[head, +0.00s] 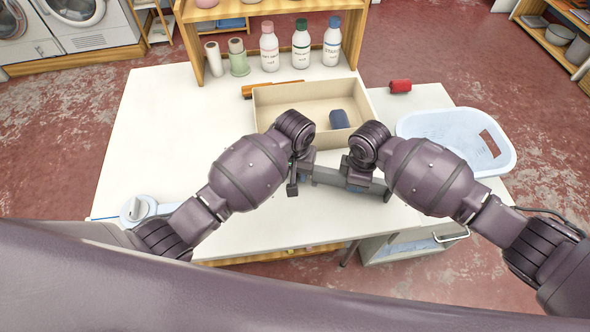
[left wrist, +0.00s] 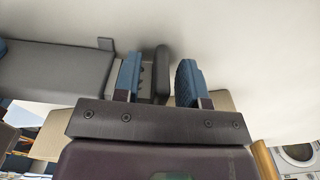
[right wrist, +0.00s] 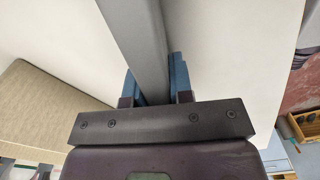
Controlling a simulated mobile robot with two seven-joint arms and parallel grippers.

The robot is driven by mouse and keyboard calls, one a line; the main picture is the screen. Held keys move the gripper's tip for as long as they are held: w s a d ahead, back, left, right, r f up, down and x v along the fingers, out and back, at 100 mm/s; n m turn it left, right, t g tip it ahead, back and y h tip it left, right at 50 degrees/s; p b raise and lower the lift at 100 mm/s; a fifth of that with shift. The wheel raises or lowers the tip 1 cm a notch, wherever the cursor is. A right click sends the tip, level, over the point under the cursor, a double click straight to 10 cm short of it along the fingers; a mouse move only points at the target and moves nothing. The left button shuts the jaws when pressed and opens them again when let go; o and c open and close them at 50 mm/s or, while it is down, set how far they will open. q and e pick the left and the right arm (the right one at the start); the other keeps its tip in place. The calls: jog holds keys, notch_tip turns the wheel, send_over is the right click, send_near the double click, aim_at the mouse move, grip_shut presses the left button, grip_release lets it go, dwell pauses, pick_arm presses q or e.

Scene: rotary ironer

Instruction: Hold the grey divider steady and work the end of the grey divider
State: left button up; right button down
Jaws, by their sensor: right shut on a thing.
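The grey divider (head: 328,177) is a long grey bar held between my two grippers in front of the beige box. My right gripper (head: 366,182) is shut on it; the right wrist view shows the bar (right wrist: 140,40) between the blue fingers (right wrist: 160,80). My left gripper (head: 300,180) is at the divider's left end in the head view. In the left wrist view, the left gripper's blue fingers (left wrist: 158,82) stand apart around a dark grey end piece (left wrist: 162,65), with a gap to the right finger. The divider (left wrist: 60,72) extends left there.
The beige box (head: 280,100) holds a dark blue item (head: 339,119). A red item (head: 400,86) and a light blue basket (head: 450,130) stand right. Bottles (head: 301,45) line the back.

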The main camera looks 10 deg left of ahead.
pick_arm(q)
notch_tip(320, 180, up, 12)
dwell(0.6)
